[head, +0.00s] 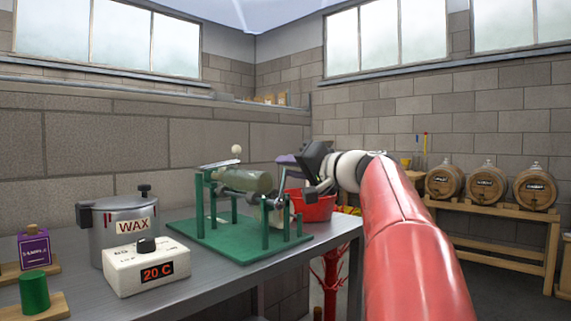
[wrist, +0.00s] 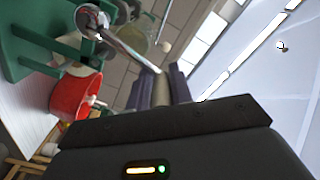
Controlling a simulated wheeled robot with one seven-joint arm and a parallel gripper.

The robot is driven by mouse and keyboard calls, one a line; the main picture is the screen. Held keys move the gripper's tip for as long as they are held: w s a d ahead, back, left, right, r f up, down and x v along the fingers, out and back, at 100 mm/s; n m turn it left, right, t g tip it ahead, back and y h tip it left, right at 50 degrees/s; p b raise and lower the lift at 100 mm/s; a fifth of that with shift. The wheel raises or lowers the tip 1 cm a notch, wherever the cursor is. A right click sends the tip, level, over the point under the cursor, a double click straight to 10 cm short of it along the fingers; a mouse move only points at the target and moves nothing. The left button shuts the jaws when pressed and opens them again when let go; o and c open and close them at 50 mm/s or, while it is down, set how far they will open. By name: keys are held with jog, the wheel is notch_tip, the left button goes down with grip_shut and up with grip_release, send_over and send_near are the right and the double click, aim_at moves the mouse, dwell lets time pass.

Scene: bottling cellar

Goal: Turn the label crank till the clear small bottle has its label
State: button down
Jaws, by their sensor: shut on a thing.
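The label machine has a green base (head: 240,235) and green posts on the metal bench. A see-through, greenish bottle (head: 245,180) lies on its side across the top; I cannot make out a label on it. The crank arm (wrist: 130,50) is a metal rod running from a round hub to a tan handle (wrist: 160,92). My gripper (wrist: 165,90) is shut on this handle, with one dark finger on each side. In the head view my gripper (head: 292,162) is at the machine's right end, and the handle is hidden there.
A red bowl (head: 316,206) stands just behind the machine, close to my gripper. A metal wax pot (head: 122,232) and a white temperature box (head: 152,268) stand left of the machine. Barrels (head: 487,186) rest on a wooden stand at the right.

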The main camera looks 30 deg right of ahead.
jog(key=d+m, duration=0.1)
jog(key=m, duration=0.1)
jog(key=shift+w+d+f+m+p, duration=0.4)
jog(key=shift+w+d+f+m+b, duration=0.15)
jog(key=shift+d+f+m, duration=0.3)
jog(key=shift+f+m, duration=1.7)
jog(key=shift+w+d+f+m+b, duration=0.2)
jog(key=shift+d+f+m, duration=0.3)
jog(key=shift+f+m, duration=1.65)
jog(key=shift+w+d+f+m+b, duration=0.15)
jog(key=shift+d+f+m, duration=0.3)
jog(key=shift+f+m, duration=1.7)
jog(key=shift+r+m, duration=0.5)
jog(key=shift+m, duration=0.05)
jog(key=c, duration=1.3)
grip_release()
jog(key=shift+a, duration=0.1)
jog(key=shift+c, duration=0.2)
